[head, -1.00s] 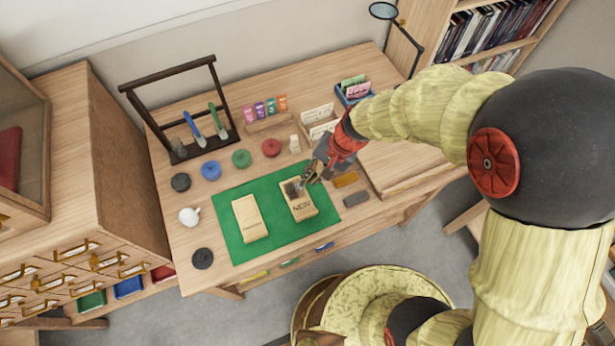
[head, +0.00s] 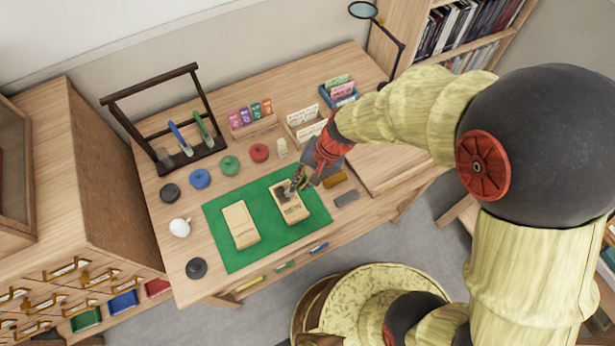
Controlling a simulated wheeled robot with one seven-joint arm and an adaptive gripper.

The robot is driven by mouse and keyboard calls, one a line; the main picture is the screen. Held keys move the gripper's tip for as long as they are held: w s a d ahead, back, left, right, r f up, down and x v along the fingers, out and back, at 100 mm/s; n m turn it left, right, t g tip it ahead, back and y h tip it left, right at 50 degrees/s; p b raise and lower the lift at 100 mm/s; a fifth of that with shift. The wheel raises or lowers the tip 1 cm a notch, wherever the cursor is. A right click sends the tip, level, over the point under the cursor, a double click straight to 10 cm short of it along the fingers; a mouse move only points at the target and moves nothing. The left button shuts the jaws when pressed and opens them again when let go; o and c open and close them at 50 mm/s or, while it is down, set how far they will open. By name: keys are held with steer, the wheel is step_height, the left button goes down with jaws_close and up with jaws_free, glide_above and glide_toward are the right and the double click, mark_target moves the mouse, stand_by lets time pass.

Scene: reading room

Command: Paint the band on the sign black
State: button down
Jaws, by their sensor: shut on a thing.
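The wooden sign marked "NEW" (head: 291,212) lies on the green mat (head: 225,258). Its upper part shows a dark patch, partly hidden by my gripper; how much of the band is black I cannot tell. My gripper (head: 294,186) is over that upper part, shut on what looks like a brush, mostly hidden by the fingers. Whether the tip touches the sign is too small to tell. A second wooden block (head: 241,225) lies on the mat to the left. A black round pot (head: 169,192) stands left of the blue pot (head: 200,178).
A dark rack (head: 150,88) holds blue and green brushes at the back left. Green (head: 228,165) and red (head: 259,152) pots, a white pot (head: 180,227) and a dark disc (head: 196,268) stand around the mat. A grey block (head: 346,198) lies right of it. Card holders stand behind.

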steer(key=s+a, duration=0.2)
steer(key=a, duration=0.1)
steer(key=shift+s+a+f, duration=0.1)
steer(key=shift+a, duration=0.2)
stand_by(0.3)
step_height(320, 180, up, 6)
steer(key=p, duration=0.5)
stand_by(0.5)
step_height(320, 180, up, 3)
steer(key=shift+r+p, duration=0.1)
steer(key=shift+p, duration=1.05)
